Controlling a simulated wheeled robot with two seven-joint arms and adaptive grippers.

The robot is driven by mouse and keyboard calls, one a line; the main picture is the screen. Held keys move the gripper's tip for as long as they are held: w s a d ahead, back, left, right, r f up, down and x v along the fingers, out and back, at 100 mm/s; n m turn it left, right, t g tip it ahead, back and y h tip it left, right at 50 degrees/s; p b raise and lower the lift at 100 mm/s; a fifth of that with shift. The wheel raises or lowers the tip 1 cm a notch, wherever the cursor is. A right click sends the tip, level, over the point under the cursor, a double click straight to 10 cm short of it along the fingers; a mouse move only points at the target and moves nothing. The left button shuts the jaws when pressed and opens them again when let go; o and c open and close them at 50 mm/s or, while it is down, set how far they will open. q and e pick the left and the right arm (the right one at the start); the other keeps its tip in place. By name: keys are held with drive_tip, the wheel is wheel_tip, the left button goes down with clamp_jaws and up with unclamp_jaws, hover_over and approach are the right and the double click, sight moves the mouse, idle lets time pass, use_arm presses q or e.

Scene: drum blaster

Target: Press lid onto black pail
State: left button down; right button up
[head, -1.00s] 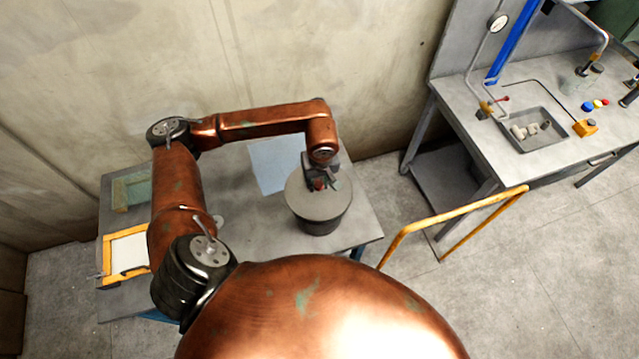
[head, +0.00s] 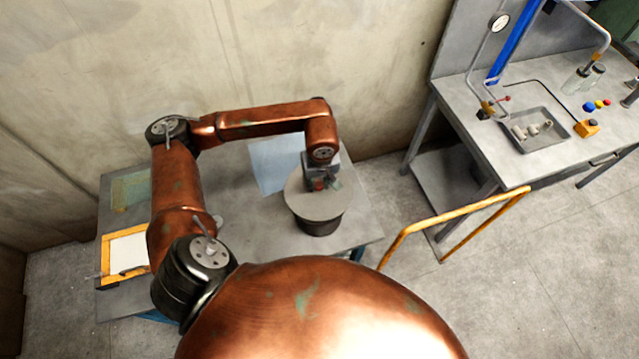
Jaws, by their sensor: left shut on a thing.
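The black pail (head: 319,227) stands upright on the grey table near its right end. A round grey lid (head: 314,205) lies over the pail's top and looks about level; whether its rim is seated all round cannot be told. My left gripper (head: 322,184) comes down from above at the lid's far part. It is shut on the lid's small red knob, which shows only partly between the fingers. My right gripper is not in view.
A pale blue sheet (head: 271,165) lies on the table (head: 250,225) behind the pail. An orange-framed board (head: 127,250) lies at the left end. A yellow rail (head: 455,215) stands right of the table, before a workbench (head: 480,90) with a tray (head: 540,143).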

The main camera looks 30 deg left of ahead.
use_arm(q)
drive_tip(key=c, duration=1.5)
unclamp_jaws()
drive_tip(key=shift+c, duration=0.2)
drive_tip(key=shift+r, duration=0.15)
wheel_tip(320, 180, up, 12)
drive_tip(key=s+d, duration=0.1)
drive_tip(key=shift+c, duration=0.3)
